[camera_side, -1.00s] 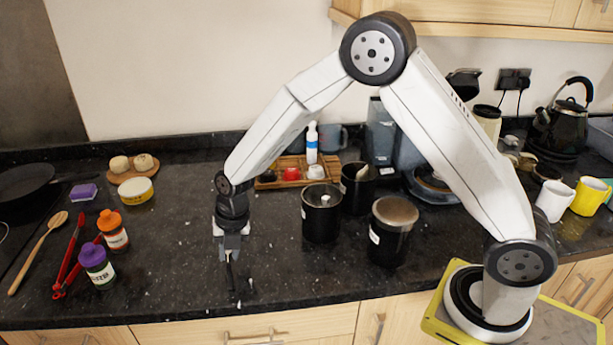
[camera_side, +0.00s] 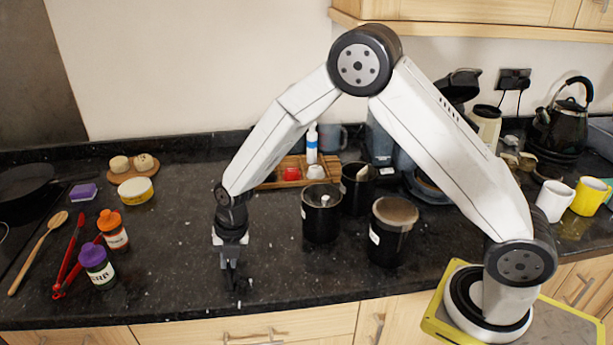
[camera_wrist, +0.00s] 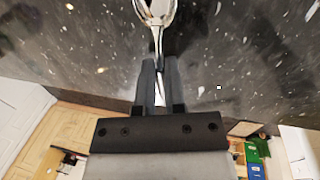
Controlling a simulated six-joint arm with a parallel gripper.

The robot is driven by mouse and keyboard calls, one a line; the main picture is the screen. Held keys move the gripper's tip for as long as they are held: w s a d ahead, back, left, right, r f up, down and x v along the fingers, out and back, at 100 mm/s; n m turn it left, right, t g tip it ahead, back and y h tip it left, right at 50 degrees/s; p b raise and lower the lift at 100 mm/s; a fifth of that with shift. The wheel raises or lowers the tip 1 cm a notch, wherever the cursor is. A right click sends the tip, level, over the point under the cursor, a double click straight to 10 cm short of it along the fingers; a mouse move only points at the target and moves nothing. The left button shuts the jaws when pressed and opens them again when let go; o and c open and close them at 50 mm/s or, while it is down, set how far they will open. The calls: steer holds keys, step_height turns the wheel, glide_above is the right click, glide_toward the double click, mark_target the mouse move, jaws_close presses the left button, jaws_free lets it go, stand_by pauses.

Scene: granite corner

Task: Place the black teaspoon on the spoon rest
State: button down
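My gripper (camera_side: 232,284) points down, low over the dark counter in the front middle. In the wrist view, a shiny spoon (camera_wrist: 156,12) looks silver rather than black. Its bowl is at the top edge, and its handle runs down between the two close fingers of my gripper (camera_wrist: 160,68). The fingers look shut on the handle. In the side view the spoon is too dark and small to make out, and I cannot tell whether it touches the counter. I cannot pick out a spoon rest in either view.
Black canisters (camera_side: 321,214) stand right of my gripper. A wooden tray (camera_side: 291,183) is behind. Left are a purple-lidded jar (camera_side: 97,268), an orange-lidded jar (camera_side: 112,230), red tongs (camera_side: 70,255) and a wooden spoon (camera_side: 38,252). The counter's front edge is close.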

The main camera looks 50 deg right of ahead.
steer(key=shift+r, duration=0.1)
stand_by(0.3)
steer(key=shift+r, duration=0.75)
steer(key=s+d+r, duration=0.3)
steer(key=s+r, duration=0.8)
steer(key=s, duration=0.2)
steer(key=shift+s+r, duration=0.15)
steer(key=shift+s, duration=0.2)
